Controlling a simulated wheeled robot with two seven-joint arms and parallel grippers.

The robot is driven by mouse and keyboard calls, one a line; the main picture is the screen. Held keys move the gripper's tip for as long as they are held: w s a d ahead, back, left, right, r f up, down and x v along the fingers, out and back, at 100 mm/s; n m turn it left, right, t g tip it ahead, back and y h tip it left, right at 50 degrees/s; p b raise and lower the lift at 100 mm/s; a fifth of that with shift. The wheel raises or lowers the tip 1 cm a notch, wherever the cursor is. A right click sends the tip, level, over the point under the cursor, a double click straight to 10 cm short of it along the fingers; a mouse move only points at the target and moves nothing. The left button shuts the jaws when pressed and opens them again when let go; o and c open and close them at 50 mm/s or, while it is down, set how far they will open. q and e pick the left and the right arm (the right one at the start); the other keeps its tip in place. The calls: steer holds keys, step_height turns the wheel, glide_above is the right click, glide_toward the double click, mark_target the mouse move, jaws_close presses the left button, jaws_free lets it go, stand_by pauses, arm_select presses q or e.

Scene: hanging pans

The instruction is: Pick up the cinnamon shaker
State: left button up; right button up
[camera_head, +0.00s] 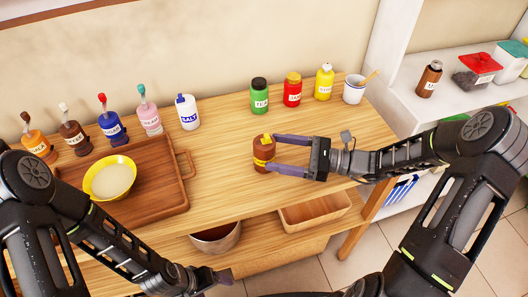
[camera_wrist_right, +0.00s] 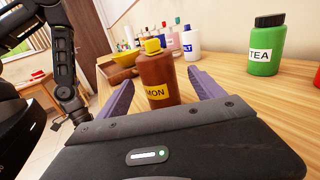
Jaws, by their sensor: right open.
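The cinnamon shaker (camera_head: 263,154) is a brown bottle with a yellow cap, standing upright on the wooden table. In the right wrist view the shaker (camera_wrist_right: 158,78) shows a yellow label with the letters "MON". My right gripper (camera_head: 272,154) is open, its two purple fingers on either side of the shaker. In the wrist view the right gripper (camera_wrist_right: 160,85) has a visible gap between each finger and the bottle. My left gripper (camera_head: 222,276) is low at the front, below the table top; its fingers are hard to make out.
A wooden tray (camera_head: 178,203) with a yellow bowl (camera_head: 110,178) is at left. Several bottles line the back, including salt (camera_head: 187,112), green tea (camera_head: 259,97), a red jar (camera_head: 292,90) and a yellow bottle (camera_head: 324,82). A white cup (camera_head: 354,90) stands at back right.

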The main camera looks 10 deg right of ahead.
mark_target(256, 149)
steer(key=shift+x, duration=0.9)
steer(key=shift+w+a+r+p, duration=0.1)
steer(key=shift+a+r+p, duration=0.05)
steer(key=shift+a+p, duration=0.3)
steer(key=p+x, duration=0.1)
steer(key=x, duration=0.2)
steer(key=shift+w+a+r, duration=0.1)
steer(key=shift+a, duration=0.2)
steer(key=shift+w+a, duration=0.2)
steer(key=shift+a, duration=0.15)
steer(key=shift+c, duration=0.5)
steer(key=c, duration=1.5)
